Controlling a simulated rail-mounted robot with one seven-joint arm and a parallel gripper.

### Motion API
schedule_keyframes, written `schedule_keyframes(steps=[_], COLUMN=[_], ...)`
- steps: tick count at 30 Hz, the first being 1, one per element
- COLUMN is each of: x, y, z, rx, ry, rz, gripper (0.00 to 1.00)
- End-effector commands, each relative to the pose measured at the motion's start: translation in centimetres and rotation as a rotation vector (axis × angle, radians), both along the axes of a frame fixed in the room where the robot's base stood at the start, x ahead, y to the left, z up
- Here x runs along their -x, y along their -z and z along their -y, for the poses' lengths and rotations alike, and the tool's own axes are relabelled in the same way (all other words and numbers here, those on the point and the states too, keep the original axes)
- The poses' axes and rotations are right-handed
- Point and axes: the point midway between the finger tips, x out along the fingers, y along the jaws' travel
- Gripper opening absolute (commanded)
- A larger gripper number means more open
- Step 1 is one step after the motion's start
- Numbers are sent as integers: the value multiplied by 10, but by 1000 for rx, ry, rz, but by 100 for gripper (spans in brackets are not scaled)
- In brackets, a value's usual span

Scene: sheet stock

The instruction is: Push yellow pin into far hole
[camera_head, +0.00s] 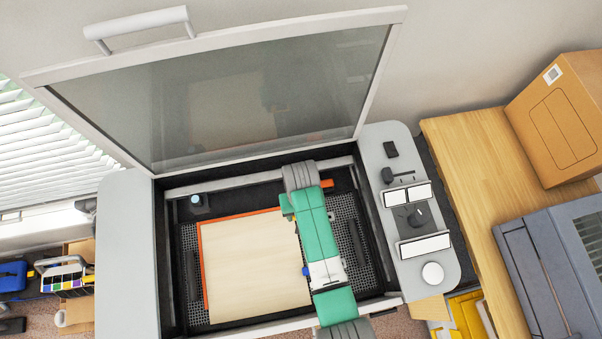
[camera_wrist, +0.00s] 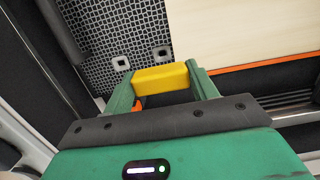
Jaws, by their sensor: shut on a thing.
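My gripper (camera_wrist: 161,80) is shut on the yellow pin (camera_wrist: 161,76), a block-like yellow piece lying across between its two green fingertips in the wrist view. The pin is not in either of these visible holes. I cannot tell its height above the bed. In the head view, my green arm reaches over the right part of the bed and hides the pin and most of the gripper.
A pale wooden sheet (camera_head: 255,268) lies on the perforated bed (camera_head: 345,225), left of my arm, with an orange strip (camera_head: 203,265) along its edge. The machine's glass lid (camera_head: 225,100) stands open. A control panel (camera_head: 412,220) flanks the right side.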

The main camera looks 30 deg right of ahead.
Motion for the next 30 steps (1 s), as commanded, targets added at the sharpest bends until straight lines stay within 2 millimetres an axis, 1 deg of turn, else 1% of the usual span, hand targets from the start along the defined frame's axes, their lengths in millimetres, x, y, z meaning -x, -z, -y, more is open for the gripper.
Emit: schedule_keyframes(steps=[24, 30], x=[0, 0], y=[57, 63], z=[0, 0], rx=[0, 0], ry=[-1, -1], rz=[0, 0], gripper=[36, 36])
